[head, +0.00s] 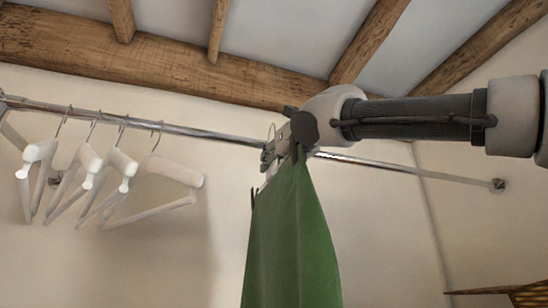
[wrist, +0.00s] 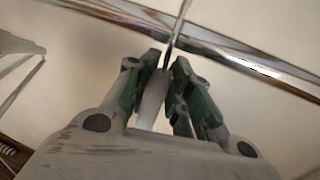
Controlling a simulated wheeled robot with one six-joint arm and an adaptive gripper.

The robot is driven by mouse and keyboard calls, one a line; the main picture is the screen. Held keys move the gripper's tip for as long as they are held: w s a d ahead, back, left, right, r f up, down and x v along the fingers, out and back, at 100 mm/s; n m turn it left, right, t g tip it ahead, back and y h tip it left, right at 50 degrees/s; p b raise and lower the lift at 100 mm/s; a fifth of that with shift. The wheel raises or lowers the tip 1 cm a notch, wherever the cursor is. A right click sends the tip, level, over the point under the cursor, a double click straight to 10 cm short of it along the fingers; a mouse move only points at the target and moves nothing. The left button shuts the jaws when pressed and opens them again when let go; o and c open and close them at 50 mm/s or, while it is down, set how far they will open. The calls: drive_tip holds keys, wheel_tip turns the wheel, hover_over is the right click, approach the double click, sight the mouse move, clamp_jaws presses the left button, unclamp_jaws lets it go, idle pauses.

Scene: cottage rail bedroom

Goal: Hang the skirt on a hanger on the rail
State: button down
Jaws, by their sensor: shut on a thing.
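The green skirt (head: 290,240) hangs below my gripper (head: 283,143) in the head view. It hangs from a hanger mostly hidden by the gripper and skirt. In the wrist view, my gripper (wrist: 165,72) is shut on the pale neck of that hanger (wrist: 152,100). Its thin metal hook (wrist: 179,28) rises between the fingertips and crosses in front of or over the rail (wrist: 225,52). In the head view, the rail (head: 400,167) runs behind my gripper, and the hook (head: 271,131) shows at rail height. I cannot tell whether the hook rests on the rail.
Several empty white hangers (head: 172,171) hang on the rail's left part. The rail's right part is bare up to its wall mount (head: 498,185). Wooden beams (head: 150,65) cross the ceiling above. A woven item (head: 525,293) shows at bottom right.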

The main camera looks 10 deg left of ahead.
sight(269, 180)
drive_tip(key=shift+w+a, duration=0.35)
drive_tip(key=shift+w, duration=0.25)
drive_tip(key=shift+w+f, duration=0.1)
drive_tip(key=shift+f, duration=1.75)
drive_tip(key=shift+a+f, duration=0.1)
drive_tip(key=shift+f, duration=0.3)
drive_tip(key=c, duration=1.2)
unclamp_jaws()
